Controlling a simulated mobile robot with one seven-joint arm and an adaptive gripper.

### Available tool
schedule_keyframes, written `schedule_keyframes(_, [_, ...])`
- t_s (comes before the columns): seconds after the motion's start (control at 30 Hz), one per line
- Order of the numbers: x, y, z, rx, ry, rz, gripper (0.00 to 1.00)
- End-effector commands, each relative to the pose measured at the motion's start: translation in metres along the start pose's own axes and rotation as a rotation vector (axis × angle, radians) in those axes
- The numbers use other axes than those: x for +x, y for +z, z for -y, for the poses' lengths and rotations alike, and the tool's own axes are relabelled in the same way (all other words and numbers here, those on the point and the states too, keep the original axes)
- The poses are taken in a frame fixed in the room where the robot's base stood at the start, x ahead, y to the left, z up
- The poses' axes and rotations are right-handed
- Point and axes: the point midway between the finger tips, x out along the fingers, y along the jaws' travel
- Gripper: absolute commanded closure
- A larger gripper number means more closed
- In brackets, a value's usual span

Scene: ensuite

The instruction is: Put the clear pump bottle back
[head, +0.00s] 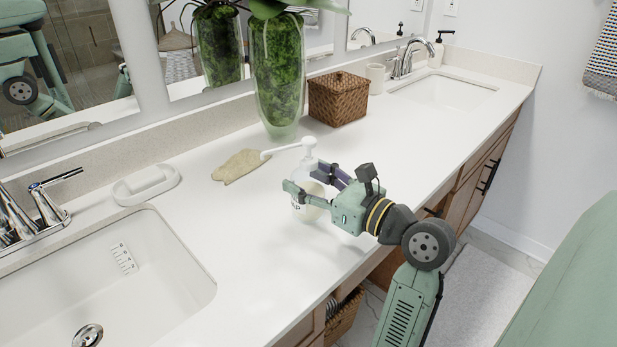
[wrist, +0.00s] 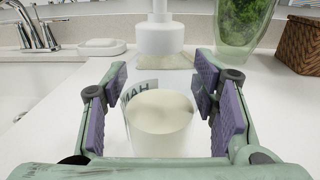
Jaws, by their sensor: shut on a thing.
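The clear pump bottle (head: 306,211) has a white pump top, cream-coloured contents and a partly visible printed label. It is upright over the middle of the counter, and I cannot tell if its base touches the surface. My gripper (head: 318,187) is shut on its body from the right side in the head view. In the wrist view the bottle (wrist: 160,132) stands between the purple finger pads of my gripper (wrist: 165,100), with the white pump above. The fingers hide part of the bottle in the head view.
The white counter (head: 215,225) has free room around the bottle. A beige cloth (head: 238,166), white soap dish (head: 146,185), tall green vase (head: 277,75) and woven box (head: 338,98) stand along the back. Sinks lie at the left (head: 120,275) and far right (head: 445,92).

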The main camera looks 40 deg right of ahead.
Motion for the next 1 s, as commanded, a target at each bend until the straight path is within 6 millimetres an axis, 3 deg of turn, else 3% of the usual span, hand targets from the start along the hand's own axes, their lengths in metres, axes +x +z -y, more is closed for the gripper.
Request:
schedule_keyframes(0.3, [0.0000,-0.0012,-0.0005,-0.001,0.001,0.003,0.95])
schedule_keyframes(0.33, [0.0001,-0.0020,-0.0003,-0.001,0.001,0.001,0.45])
schedule_keyframes(0.4, [0.0000,-0.0020,-0.0002,-0.002,0.001,0.001,0.40])
schedule_keyframes(0.6, [-0.0001,-0.0018,-0.0002,-0.001,0.000,0.001,0.27])
schedule_keyframes(1.0, [-0.0020,0.0010,0.0002,-0.003,-0.001,0.001,0.26])
